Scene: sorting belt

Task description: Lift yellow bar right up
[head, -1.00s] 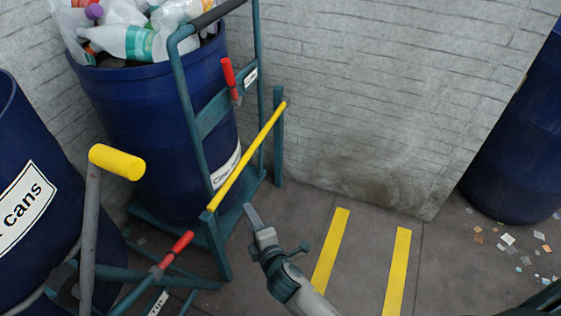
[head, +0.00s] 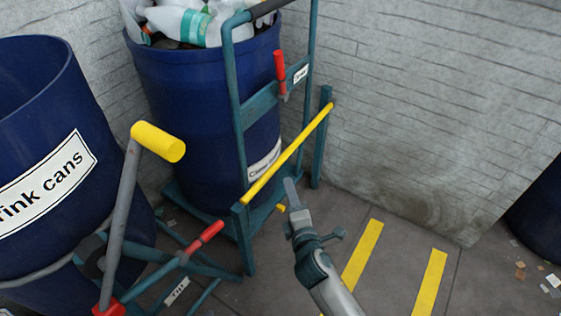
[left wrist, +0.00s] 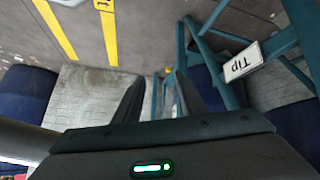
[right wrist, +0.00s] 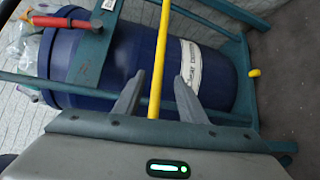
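The yellow bar (head: 285,155) slants between two short teal posts at the front of the cart in the head view. My right gripper (head: 291,188) is just below and right of the bar's middle there. In the right wrist view the yellow bar (right wrist: 161,60) runs between the two spread fingers of my right gripper (right wrist: 158,95). The fingers are open; I cannot tell whether they touch the bar. My left gripper (left wrist: 157,88) is outside the head view. Its wrist view shows its two fingers apart with nothing between them.
The teal cart (head: 240,110) carries a blue barrel (head: 190,100) of plastic bottles and has a red-handled lever (head: 280,70). At left stand a "drink cans" barrel (head: 30,120) and a lever with a yellow grip (head: 158,142). Yellow floor stripes (head: 362,252) lie right of my arm.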

